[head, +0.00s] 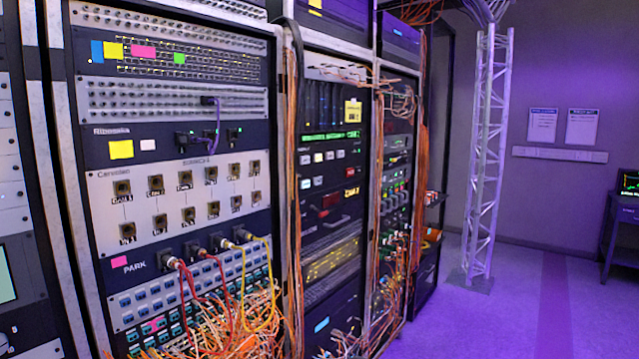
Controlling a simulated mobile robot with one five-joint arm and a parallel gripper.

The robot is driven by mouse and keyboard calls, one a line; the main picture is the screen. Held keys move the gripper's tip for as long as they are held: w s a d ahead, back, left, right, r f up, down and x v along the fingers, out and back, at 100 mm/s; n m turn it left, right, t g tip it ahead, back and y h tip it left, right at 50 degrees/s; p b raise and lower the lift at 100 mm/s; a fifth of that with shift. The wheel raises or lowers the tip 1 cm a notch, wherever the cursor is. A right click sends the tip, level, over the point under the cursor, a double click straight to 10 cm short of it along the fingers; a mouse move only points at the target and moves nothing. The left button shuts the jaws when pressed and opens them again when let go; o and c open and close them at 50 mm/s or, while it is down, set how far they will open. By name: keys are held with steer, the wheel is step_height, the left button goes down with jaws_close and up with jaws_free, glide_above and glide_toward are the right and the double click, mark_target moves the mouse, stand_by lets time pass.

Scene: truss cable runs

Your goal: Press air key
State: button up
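My gripper is not in this view. The middle rack (333,200) holds a dark panel with small keys. A row of keys (318,157) there shows pale and red caps, and a pale key (305,184) sits lower left. A lit amber-red button or display (351,192) sits to the lower right. A green lit strip (331,136) runs above the keys. The labels are too small to read, so I cannot tell which one is the air key.
The left rack (165,80) carries a pale patch plate (178,203) with several sockets and plugged cables. Loose orange cables (225,325) hang in front low down. A lattice truss (489,150) stands right of the racks. The purple floor (500,315) is clear.

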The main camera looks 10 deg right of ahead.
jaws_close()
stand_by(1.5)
